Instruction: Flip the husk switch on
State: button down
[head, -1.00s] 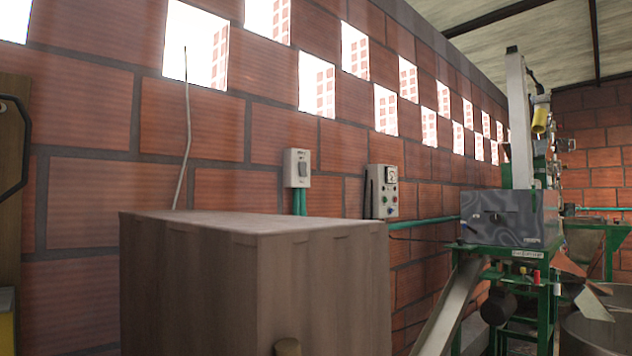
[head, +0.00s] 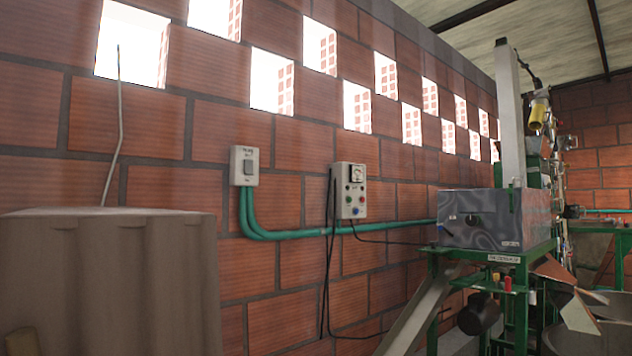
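A pale grey switch box (head: 244,166) is mounted on the brick wall left of centre. It has a dark grey rocker (head: 248,167) and a small label above it that is too blurred to read. Green conduit runs down from it. To its right is a control box (head: 350,191) with a gauge, coloured buttons and black cables hanging below. I cannot tell from the labels which one is the husk switch, nor which way the rocker is set. My gripper is not in view.
A brown box-shaped body (head: 110,285) stands at the lower left, in front of the wall. A green-framed machine (head: 490,225) with a sloping metal chute (head: 425,312) stands on the right. The wall below the switch box is open to view between them.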

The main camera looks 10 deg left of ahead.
aim_at(248, 164)
jog(key=i+l+z, duration=0.3)
jog(key=i, duration=0.25)
jog(key=i+l+z, duration=0.1)
jog(key=i+z, duration=0.2)
jog(key=i, duration=0.2)
jog(key=i+u, duration=0.3)
jog(key=i, duration=0.4)
jog(key=i+l+u, duration=0.15)
jog(key=i+u, duration=0.15)
jog(key=i, duration=0.4)
jog(key=i+u, duration=0.7)
jog(key=i, duration=0.15)
